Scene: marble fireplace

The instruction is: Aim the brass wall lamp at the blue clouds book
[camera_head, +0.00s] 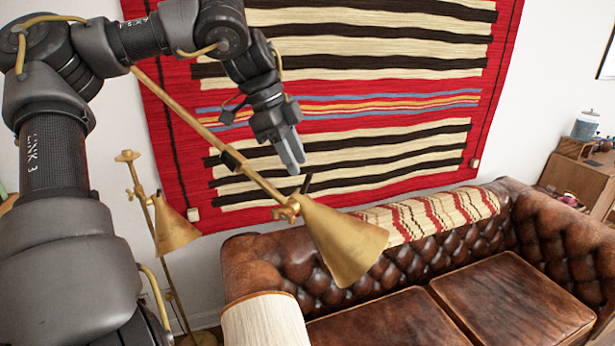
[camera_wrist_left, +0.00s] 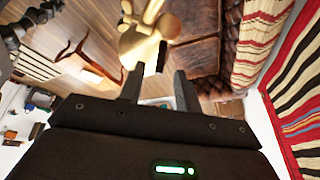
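The brass wall lamp has a long slanted arm and a cone-shaped shade (camera_head: 345,240), which hangs in front of the sofa and points down to the right. A short dark handle (camera_head: 306,184) stands up near the neck of the shade. My left gripper (camera_head: 291,160) is just above this handle, fingers pointing down. In the left wrist view, the fingers (camera_wrist_left: 158,88) are spread with nothing held, and the brass lamp (camera_wrist_left: 143,42) shows beyond them. The handle tip appears between the fingers, apparently not gripped. I cannot make out the blue clouds book. My right gripper is not in view.
A brown leather sofa (camera_head: 430,315) with a striped throw (camera_head: 430,216) stands below the lamp. A red striped rug (camera_head: 420,185) hangs on the wall behind. A second brass lamp (camera_head: 172,228) stands at left, and a cream lampshade (camera_head: 265,322) is at the bottom.

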